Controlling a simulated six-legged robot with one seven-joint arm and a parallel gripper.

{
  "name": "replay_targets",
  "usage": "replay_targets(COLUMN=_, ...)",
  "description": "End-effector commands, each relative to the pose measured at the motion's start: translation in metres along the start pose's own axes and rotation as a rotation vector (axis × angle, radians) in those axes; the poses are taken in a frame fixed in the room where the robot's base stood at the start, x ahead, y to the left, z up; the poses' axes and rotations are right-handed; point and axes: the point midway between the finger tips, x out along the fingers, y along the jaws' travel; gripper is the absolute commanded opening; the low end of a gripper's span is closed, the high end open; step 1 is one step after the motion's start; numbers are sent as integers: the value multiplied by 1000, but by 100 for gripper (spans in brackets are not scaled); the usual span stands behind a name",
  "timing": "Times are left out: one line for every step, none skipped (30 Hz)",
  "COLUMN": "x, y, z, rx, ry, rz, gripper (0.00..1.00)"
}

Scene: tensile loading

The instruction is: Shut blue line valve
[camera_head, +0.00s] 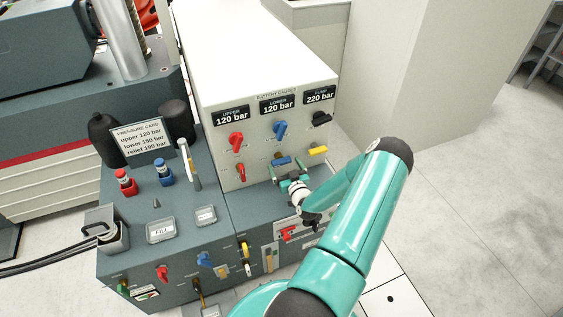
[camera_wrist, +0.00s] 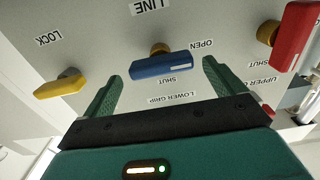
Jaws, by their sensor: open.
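The blue line valve handle (camera_wrist: 160,66) is a blue bar on a brass stem, lying roughly level across the wrist view, near the OPEN and SHUT labels. In the head view, the blue handle (camera_head: 283,160) is on the lower row of the pale cabinet front, under the 120 bar LOWER gauge. My gripper (camera_wrist: 163,80) is open, with one green finger on each side of the handle; contact is not visible. In the head view my gripper (camera_head: 291,181) is just below the blue handle, close to the panel.
A yellow LOCK handle (camera_wrist: 60,86) and a red handle (camera_wrist: 292,36) flank the blue one. In the head view, larger red (camera_head: 236,140), blue (camera_head: 280,130) and black (camera_head: 321,119) knobs are above. A grey bench top (camera_head: 185,215) with trays is at left.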

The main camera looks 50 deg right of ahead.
Motion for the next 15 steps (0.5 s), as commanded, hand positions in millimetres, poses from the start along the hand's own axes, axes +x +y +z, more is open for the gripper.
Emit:
replay_targets(x=9, y=-1, z=0, rx=1, ry=1, rz=-1, gripper=95)
replay_targets(x=14, y=-2, z=0, rx=1, ry=1, rz=-2, gripper=95)
replay_targets(x=19, y=-2, z=0, rx=1, ry=0, rz=-4, gripper=95)
replay_targets(x=22, y=-2, z=0, rx=0, ry=1, rz=-4, gripper=95)
replay_targets(x=25, y=-2, z=0, rx=0, ry=1, rz=-4, gripper=95)
replay_targets(x=28, y=-2, z=0, rx=0, ry=0, rz=-4, gripper=95)
replay_targets(x=30, y=-2, z=0, rx=0, ry=0, rz=-4, gripper=95)
replay_targets(x=31, y=-2, z=0, rx=0, ry=0, rz=-4, gripper=95)
replay_targets(x=32, y=-2, z=0, rx=0, ry=0, rz=-3, gripper=95)
replay_targets(x=33, y=-2, z=0, rx=0, ry=0, rz=-3, gripper=95)
replay_targets(x=33, y=-2, z=0, rx=0, ry=0, rz=-3, gripper=95)
replay_targets(x=33, y=-2, z=0, rx=0, ry=0, rz=-3, gripper=95)
replay_targets(x=33, y=-2, z=0, rx=0, ry=-1, rz=-3, gripper=95)
replay_targets(x=33, y=-2, z=0, rx=0, ry=-1, rz=-3, gripper=95)
replay_targets(x=33, y=-2, z=0, rx=0, ry=-1, rz=-3, gripper=95)
